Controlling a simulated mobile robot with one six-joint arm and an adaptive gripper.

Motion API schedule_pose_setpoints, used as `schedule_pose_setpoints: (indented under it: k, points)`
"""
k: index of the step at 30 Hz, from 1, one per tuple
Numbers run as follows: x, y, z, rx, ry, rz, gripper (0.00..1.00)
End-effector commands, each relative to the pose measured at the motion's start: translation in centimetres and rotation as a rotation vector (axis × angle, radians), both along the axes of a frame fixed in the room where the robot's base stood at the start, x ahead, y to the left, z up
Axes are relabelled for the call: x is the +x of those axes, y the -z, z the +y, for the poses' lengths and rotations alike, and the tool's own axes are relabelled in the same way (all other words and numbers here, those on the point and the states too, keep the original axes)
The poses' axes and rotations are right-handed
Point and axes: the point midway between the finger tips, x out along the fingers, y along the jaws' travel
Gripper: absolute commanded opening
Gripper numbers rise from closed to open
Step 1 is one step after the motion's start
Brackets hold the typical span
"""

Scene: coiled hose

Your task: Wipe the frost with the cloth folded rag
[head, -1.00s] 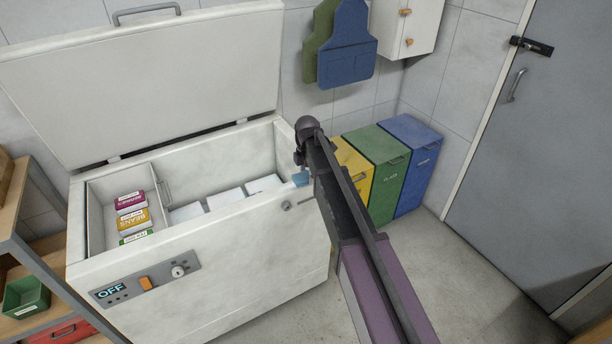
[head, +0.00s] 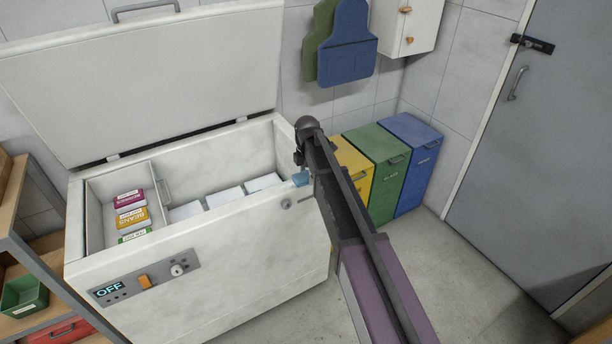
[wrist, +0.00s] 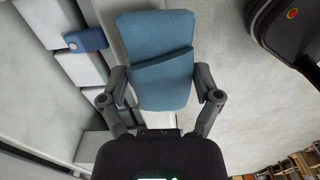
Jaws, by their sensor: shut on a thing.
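My gripper (wrist: 163,88) is shut on a folded blue cloth rag (wrist: 153,38), which sticks out past the fingers in the wrist view. In the head view a small corner of the blue rag (head: 301,179) shows at the right end of the open chest freezer (head: 200,250), beside its front rim; my arm hides most of the gripper. I cannot tell whether the rag touches the freezer. The freezer's inner walls (head: 225,155) look pale and mottled; I cannot make out a distinct frost patch.
The freezer lid (head: 150,80) stands open. Inside are a basket with several labelled packs (head: 131,217) and white blocks (head: 225,198). Yellow, green (head: 375,165) and blue bins stand right of the freezer. Shelves (head: 30,255) stand at left. Floor (head: 480,270) before the door is clear.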

Motion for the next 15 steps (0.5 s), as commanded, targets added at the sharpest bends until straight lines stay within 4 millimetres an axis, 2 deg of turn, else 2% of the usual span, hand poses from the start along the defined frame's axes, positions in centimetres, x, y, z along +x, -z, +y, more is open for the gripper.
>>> schedule_pose_setpoints:
  k: [15]
  points:
    - [0.00,0.81,-0.02,0.000,0.000,0.000,0.43]
